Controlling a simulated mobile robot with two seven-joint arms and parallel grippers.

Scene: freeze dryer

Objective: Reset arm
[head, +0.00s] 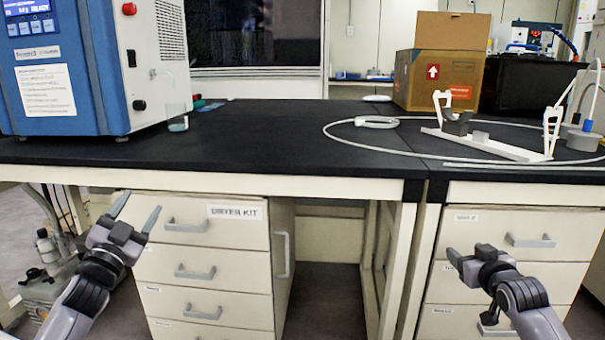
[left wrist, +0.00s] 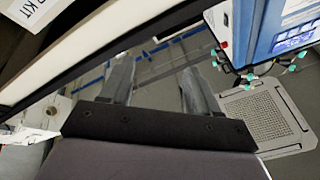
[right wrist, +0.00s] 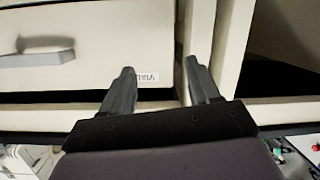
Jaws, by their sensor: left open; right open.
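My left gripper (head: 136,212) is open and empty in front of the left drawer cabinet, below the bench top. Its two fingers stand apart in the left wrist view (left wrist: 152,82), with floor behind them. My right gripper (head: 466,252) is in front of the right drawer cabinet, also below the bench top. In the right wrist view (right wrist: 161,82) its fingers are apart with nothing between them, facing a drawer front and the cabinet frame. Neither gripper holds anything.
The black bench top (head: 270,140) has a blue and white freeze dryer (head: 70,70) at left and a small beaker (head: 177,120) beside it. A white stand (head: 487,145), a looped tube (head: 340,138) and a cardboard box (head: 437,78) are at right. The bench middle is clear.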

